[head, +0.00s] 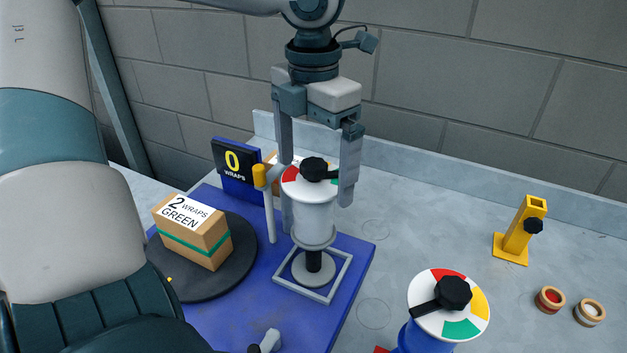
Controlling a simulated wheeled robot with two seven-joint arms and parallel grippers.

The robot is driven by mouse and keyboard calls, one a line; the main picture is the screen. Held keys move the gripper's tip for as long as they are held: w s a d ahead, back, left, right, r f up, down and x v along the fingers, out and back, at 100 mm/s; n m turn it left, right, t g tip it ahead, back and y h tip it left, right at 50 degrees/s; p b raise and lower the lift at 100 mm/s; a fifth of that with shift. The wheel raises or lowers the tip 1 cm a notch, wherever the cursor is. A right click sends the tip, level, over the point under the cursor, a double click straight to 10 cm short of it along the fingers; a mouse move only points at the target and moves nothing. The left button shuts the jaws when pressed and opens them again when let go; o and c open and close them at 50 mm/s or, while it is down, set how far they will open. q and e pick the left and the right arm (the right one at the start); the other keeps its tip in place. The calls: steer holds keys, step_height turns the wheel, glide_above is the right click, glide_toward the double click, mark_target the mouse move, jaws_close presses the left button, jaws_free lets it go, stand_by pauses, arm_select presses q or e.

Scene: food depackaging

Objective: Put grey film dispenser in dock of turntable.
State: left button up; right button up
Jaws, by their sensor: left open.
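The grey film dispenser (313,215) is a pale upright roll with a red, white and green top disc and a black knob. Its black stem and round grey foot (314,270) appear inside the square grey frame of the dock (283,287), on the blue turntable base (345,248). My left gripper (318,195) points down from above, open, with one finger on each side of the roll. The left finger is partly hidden by the top disc. The dark round turntable (241,271) carries a box labelled "2 wraps green" (193,232). My right gripper is not in view.
A yellow-topped post (262,182) stands close left of the dispenser, before a "0 wraps" display (234,163). A blue dispenser (449,306) stands front right. A yellow holder (518,233) and two small rings (549,300) (589,313) are farther right. The counter between is clear.

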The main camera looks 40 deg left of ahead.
arm_select(q)
step_height(320, 180, up, 8)
steer(key=shift+r+b, duration=0.1)
steer(key=shift+b, duration=0.65)
